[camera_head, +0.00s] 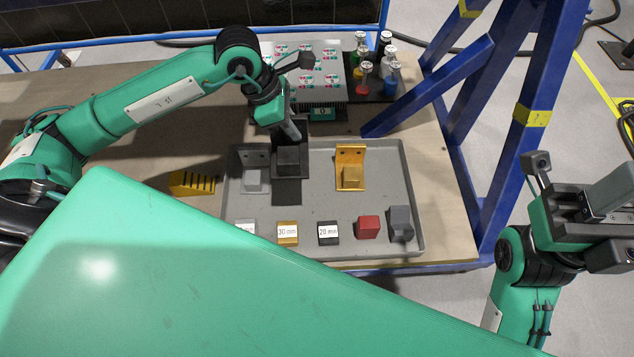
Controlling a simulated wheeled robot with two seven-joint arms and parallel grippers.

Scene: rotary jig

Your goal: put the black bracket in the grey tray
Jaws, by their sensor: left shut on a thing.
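My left gripper (291,128) is shut on the black bracket (287,190). The bracket is over the back part of the grey tray (408,190), between a grey bracket (255,180) on the left and a gold bracket (350,172) on the right. I cannot tell whether the black bracket touches the tray floor. The gripper hides part of it. My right gripper (592,218) is at the right edge of the view, away from the tray, and its fingers do not show clearly.
Gold and black blocks labelled 30 mm (288,233) and 20 mm (328,233), a red block (368,227) and a grey block (401,223) stand along the tray's front. A yellow slotted part (191,183) is left of it. A blue frame (510,120) stands at right; bottles (366,80) are behind.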

